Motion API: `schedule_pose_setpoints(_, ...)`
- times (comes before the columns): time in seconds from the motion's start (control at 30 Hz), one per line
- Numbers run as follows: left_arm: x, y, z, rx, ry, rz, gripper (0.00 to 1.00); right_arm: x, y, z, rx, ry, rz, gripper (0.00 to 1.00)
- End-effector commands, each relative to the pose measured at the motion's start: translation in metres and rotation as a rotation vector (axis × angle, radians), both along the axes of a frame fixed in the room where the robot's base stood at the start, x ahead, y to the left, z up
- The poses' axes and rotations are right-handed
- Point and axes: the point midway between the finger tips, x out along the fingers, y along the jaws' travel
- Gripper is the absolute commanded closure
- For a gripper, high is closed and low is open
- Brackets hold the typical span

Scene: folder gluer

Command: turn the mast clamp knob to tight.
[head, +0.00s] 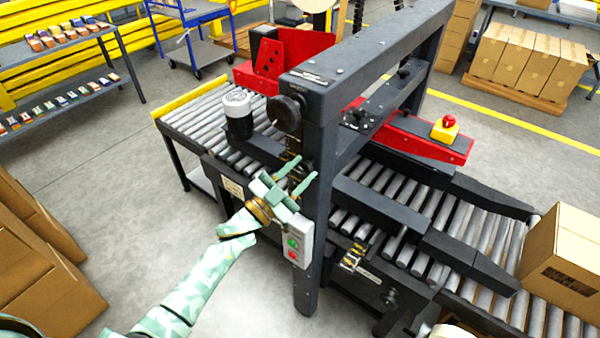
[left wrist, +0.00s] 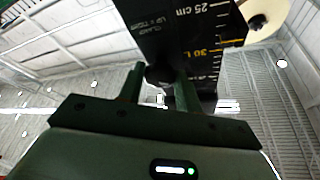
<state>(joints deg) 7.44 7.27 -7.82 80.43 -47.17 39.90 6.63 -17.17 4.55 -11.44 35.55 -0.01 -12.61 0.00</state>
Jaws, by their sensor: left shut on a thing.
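My left gripper (head: 301,169) is at the front of the machine's dark near post (head: 318,195), its fingers pointing up at the post. In the left wrist view, its two green fingers (left wrist: 159,85) are shut on the dark mast clamp knob (left wrist: 158,74), one on each side. A label above reads CLAMP and UP = TIGHT, partly blurred. The knob's exact angle is hard to tell. In the head view I cannot clearly make out the clamp knob at the fingers. My right gripper is not in view.
A larger round black knob (head: 284,112) sits higher on the post. A grey box with green and red buttons (head: 297,241) is just below my gripper. Roller conveyors (head: 190,118) run through the machine. A cardboard box (head: 563,258) stands at right.

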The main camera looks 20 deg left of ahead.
Motion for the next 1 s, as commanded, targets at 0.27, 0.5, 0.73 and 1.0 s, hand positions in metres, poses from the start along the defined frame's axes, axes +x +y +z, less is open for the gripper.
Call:
schedule_pose_setpoints(0.27,0.0,0.002,0.002,0.25,-0.089,-0.001,0.89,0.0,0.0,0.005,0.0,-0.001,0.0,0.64)
schedule_pose_setpoints(0.5,0.001,0.003,0.004,0.464,-0.167,-0.001,0.89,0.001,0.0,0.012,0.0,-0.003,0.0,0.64)
schedule_pose_setpoints(0.73,0.001,0.004,0.006,0.663,-0.24,-0.002,0.89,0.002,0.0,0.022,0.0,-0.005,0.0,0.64)
schedule_pose_setpoints(1.0,0.001,0.004,0.007,0.856,-0.309,-0.001,0.89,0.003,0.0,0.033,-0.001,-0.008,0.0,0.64)
